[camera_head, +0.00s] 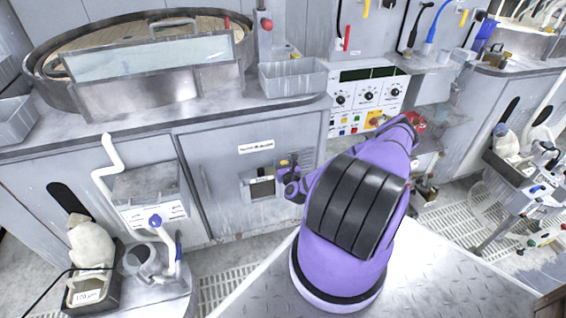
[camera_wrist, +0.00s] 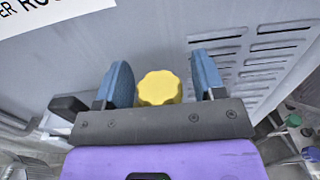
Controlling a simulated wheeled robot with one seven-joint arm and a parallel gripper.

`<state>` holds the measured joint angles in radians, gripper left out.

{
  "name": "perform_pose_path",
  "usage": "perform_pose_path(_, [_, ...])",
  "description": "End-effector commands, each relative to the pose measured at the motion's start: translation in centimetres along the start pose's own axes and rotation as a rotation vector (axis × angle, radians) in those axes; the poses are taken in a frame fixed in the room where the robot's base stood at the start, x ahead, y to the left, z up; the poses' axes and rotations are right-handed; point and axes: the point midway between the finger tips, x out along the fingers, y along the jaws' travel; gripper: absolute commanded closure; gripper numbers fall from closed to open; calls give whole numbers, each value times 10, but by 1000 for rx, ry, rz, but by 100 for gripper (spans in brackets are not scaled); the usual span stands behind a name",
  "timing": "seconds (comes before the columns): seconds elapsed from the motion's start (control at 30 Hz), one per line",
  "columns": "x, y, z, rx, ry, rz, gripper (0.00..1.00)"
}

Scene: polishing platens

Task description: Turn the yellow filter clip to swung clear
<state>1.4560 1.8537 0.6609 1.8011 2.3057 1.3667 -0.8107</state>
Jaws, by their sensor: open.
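The yellow filter clip (camera_wrist: 159,88) shows in the wrist view as a scalloped yellow knob. It sits between the two blue fingers of my gripper (camera_wrist: 163,76), with a visible gap on each side. My gripper is open, and neither finger appears to touch the clip. The lower part of the clip is hidden behind the dark gripper body. In the head view a small yellow spot (camera_head: 284,162) shows by the end of my purple arm, next to a grey box (camera_head: 262,187) with a dark window on the cabinet front. The clip's turned position cannot be told.
The cabinet front (camera_head: 215,165) rises close behind the clip, with vent slots (camera_wrist: 255,75) to the right in the wrist view. A control panel (camera_head: 366,95) with knobs is above right. A white pipe (camera_head: 105,180) and a pump unit (camera_head: 150,205) stand left.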

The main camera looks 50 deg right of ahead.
Motion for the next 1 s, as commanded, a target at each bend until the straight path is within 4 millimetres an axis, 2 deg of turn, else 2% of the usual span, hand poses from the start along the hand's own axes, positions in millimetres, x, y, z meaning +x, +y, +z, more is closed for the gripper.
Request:
perform_pose_path(0.37, [5,0,0,0,0,0,37])
perform_pose_path(0.5, [5,0,0,0,0,0,69])
perform_pose_path(0.57, [5,0,0,-1,0,0,83])
perform_pose_path(0.6, [5,0,0,-1,0,0,86])
perform_pose_path(1.0, [6,1,1,-5,-1,76,86])
